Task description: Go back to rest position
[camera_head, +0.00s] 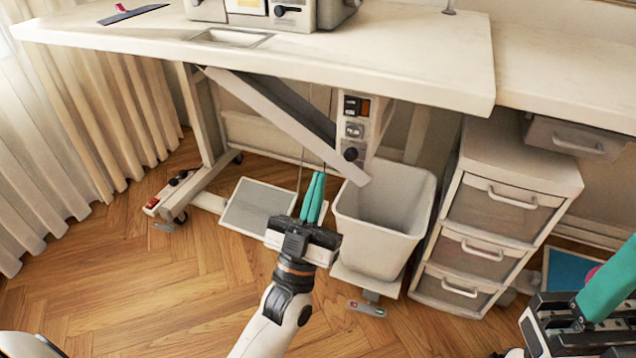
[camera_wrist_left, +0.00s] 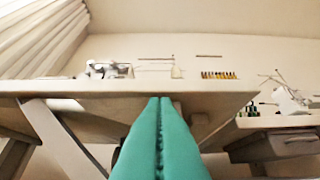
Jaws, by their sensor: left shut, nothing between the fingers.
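My left gripper (camera_head: 313,196) is in the middle of the head view, in front of the sewing table and just left of the white bin. Its teal fingers are shut with nothing between them. In the left wrist view the shut fingers (camera_wrist_left: 160,130) point toward the front edge of the table. My right gripper (camera_head: 610,290) shows in part at the lower right edge of the head view. One teal finger is visible and the rest is cut off, so its opening cannot be told.
The white sewing table (camera_head: 400,50) carries a sewing machine (camera_head: 270,12). Below it stand a white bin (camera_head: 350,210), a foot pedal (camera_head: 258,208) and a drawer unit (camera_head: 520,175). A pleated curtain (camera_head: 80,120) hangs at left. The wooden floor (camera_head: 150,290) is clear at lower left.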

